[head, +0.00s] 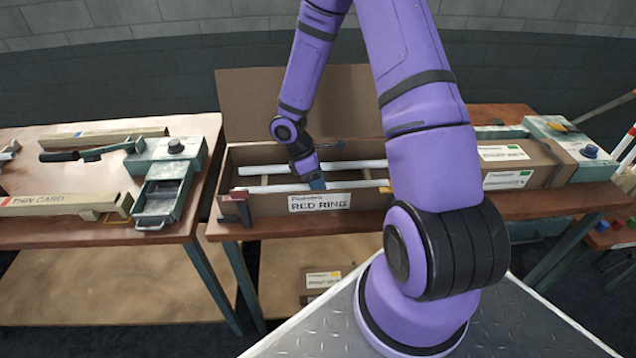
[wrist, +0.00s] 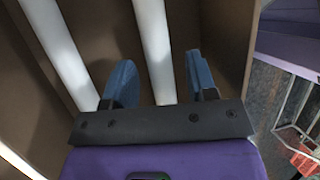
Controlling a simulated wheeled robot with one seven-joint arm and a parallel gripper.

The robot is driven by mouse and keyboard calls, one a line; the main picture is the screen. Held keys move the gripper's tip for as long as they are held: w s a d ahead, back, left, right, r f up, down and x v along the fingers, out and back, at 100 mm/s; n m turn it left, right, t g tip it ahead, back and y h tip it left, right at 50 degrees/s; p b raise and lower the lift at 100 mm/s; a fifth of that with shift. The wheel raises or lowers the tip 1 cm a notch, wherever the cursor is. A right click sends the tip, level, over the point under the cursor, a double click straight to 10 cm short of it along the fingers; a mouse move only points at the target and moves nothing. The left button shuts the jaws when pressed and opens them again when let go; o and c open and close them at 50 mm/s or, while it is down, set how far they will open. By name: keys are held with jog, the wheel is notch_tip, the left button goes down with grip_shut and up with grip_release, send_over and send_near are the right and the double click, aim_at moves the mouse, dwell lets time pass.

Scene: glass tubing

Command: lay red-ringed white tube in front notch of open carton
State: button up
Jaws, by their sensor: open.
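The open carton (head: 268,207), labelled RED RING, stands on the middle table with its lid raised behind. My gripper (head: 316,183) reaches down into the carton at the front tube. In the wrist view its blue fingers (wrist: 160,75) are apart, with the front tube (wrist: 153,40) between them and the other tube (wrist: 62,55) to the left. The notch under the tube is hidden.
A closed carton (head: 515,165) is to the right, partly behind my arm. The left table holds a green-grey drawer unit (head: 165,180) and long card boxes (head: 65,204).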

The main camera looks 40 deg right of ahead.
jog(key=v, duration=1.2)
jog(key=s+a+r+m+t, duration=0.2)
jog(key=s+r+m, duration=0.15)
jog(key=r, duration=0.55)
jog(key=s+a+r+m+t, duration=0.2)
jog(key=s+r, duration=0.2)
jog(key=r, duration=0.5)
jog(key=s+a+r+m+t+y, duration=0.2)
jog(key=s+a+r+m+t, duration=0.2)
jog(key=s+r, duration=0.7)
jog(key=s+m+t, duration=0.1)
jog(key=s+m, duration=0.1)
jog(key=s, duration=0.2)
jog(key=shift+s+r+t+y, duration=0.2)
jog(key=shift+r+t+y, duration=0.1)
jog(key=shift+a, duration=0.1)
